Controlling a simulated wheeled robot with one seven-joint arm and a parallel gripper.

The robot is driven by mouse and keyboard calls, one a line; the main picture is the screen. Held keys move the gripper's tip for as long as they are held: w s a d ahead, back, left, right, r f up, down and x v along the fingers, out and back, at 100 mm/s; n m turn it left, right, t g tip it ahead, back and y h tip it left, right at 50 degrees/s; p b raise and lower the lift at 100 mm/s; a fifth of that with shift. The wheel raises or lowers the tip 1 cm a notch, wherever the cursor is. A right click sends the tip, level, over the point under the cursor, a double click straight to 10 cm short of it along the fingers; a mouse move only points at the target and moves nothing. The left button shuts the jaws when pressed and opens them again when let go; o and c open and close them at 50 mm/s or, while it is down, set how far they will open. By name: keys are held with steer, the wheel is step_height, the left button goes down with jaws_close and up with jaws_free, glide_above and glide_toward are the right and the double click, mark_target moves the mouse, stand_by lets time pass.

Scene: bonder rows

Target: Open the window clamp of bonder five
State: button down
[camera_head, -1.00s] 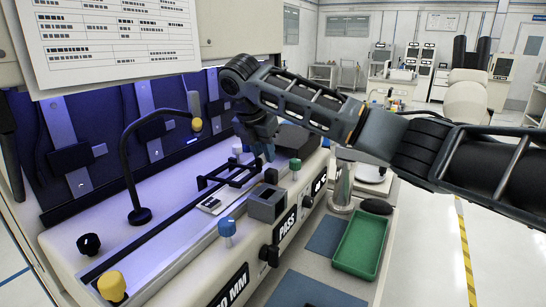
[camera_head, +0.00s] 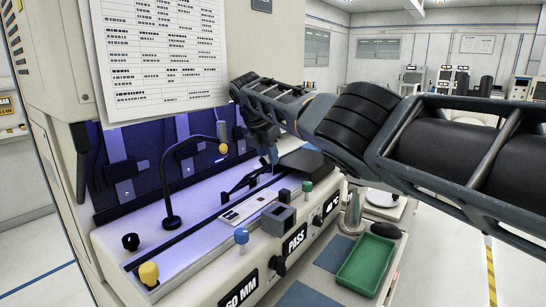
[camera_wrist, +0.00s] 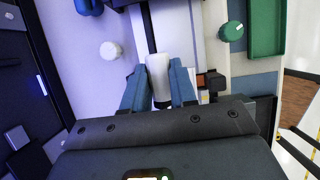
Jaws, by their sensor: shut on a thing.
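The bonder's pale bed (camera_head: 190,240) runs diagonally under the hood. A dark clamp frame (camera_head: 240,184) lies across its work track, beside a light strip with dark squares (camera_head: 238,213). My gripper (camera_head: 271,157) reaches in over the far end of the frame. In the wrist view, my gripper's (camera_wrist: 161,86) two blue fingers are shut on a white cylindrical handle (camera_wrist: 158,68), one finger on each side. A dark end of the handle shows between the fingers. In the head view my arm and gripper hide the handle. I see no number five on this machine.
A black gooseneck lamp (camera_head: 168,185) stands on the bed. Yellow (camera_head: 149,273), blue (camera_head: 241,237) and green (camera_head: 307,187) knobs stand along the front. A green tray (camera_head: 366,262) lies at the right. A printed sheet (camera_head: 160,50) hangs above.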

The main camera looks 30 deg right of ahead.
steer(key=shift+w+a+f, duration=0.3)
steer(key=shift+w+a, duration=0.05)
steer(key=shift+a, duration=0.2)
steer(key=shift+w+a, duration=0.1)
steer(key=c, duration=1.4)
jaws_free()
steer(key=o, duration=0.3)
steer(key=shift+w, duration=0.2)
steer(key=shift+o, duration=1.1)
steer(key=shift+r, duration=0.1)
steer(key=shift+r, duration=0.25)
steer(key=v, duration=0.7)
steer(key=shift+r+b, duration=0.15)
steer(key=shift+b, duration=0.25)
